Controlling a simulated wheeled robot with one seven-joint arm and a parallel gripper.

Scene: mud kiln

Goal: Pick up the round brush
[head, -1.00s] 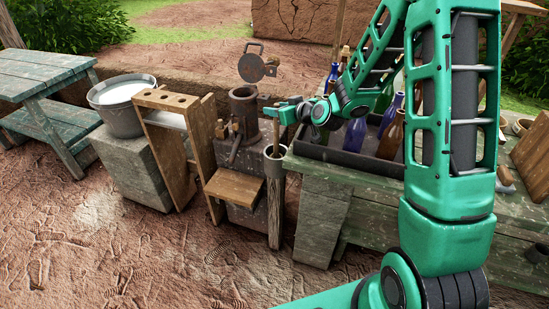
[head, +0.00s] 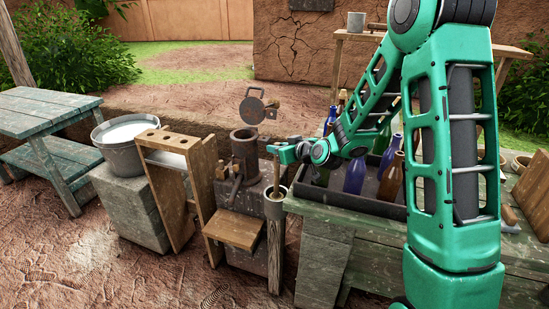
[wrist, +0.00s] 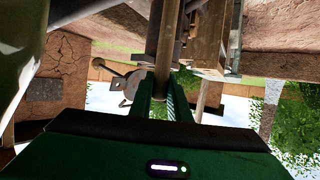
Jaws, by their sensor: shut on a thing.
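The round brush shows as a thin upright wooden handle (head: 277,174) standing out of a grey cup (head: 275,203) on a post at the table's left end. Its head is hidden inside the cup. My gripper (head: 271,149) is above the cup, at the handle's upper part. In the wrist view my gripper (wrist: 163,96) has its two green fingers shut on the handle (wrist: 168,40), which runs up the picture between them.
A tray (head: 375,205) with several bottles stands right of the cup, below my forearm. A dark metal cylinder (head: 244,152) with a round lid is close on the left. A wooden rack (head: 167,190) and a metal tub (head: 124,150) stand farther left.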

